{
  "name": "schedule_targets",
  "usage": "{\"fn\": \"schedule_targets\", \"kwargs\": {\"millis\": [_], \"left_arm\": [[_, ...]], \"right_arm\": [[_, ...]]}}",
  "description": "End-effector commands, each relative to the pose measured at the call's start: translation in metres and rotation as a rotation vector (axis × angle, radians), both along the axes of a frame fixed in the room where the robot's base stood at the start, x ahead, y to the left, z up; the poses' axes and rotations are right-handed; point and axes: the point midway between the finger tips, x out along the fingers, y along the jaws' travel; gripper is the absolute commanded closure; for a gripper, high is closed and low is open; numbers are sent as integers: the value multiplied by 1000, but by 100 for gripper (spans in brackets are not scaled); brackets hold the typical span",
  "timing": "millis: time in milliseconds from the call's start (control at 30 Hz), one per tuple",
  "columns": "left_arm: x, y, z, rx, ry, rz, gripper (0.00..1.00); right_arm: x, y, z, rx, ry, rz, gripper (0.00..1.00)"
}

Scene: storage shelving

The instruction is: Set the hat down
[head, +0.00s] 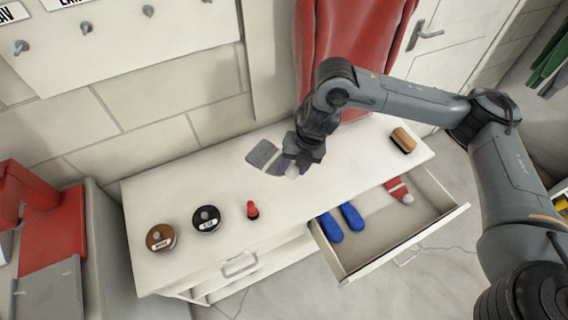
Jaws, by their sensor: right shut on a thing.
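A grey ribbed, flat item (264,155), which looks like the hat, lies at the back of the white dresser top. Its right part is hidden by my right gripper (296,168). My right gripper points down at the dresser top and is shut on the hat's right part. A small pale bit shows at the fingertips. Whether the hat's whole underside touches the surface cannot be told. My left gripper is not in view.
The white dresser (190,268) carries a brown tin (160,238), a black tin (206,219), a small red item (252,210) and a brush (403,140). An open drawer (375,262) holds blue items (331,228) and a red-and-white item (399,190). The front middle top is clear.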

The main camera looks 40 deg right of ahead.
Motion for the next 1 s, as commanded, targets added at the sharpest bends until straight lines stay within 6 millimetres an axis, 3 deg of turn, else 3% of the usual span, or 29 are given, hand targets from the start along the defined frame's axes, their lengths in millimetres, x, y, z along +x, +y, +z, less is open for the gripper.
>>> {"fn": "schedule_targets", "kwargs": {"millis": [100,300,1000], "left_arm": [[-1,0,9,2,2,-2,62],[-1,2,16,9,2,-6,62],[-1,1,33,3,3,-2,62]], "right_arm": [[-19,-23,-7,1,5,-32,100],[-39,-46,-17,1,4,-53,100],[-102,-90,-52,4,2,-80,100]]}}
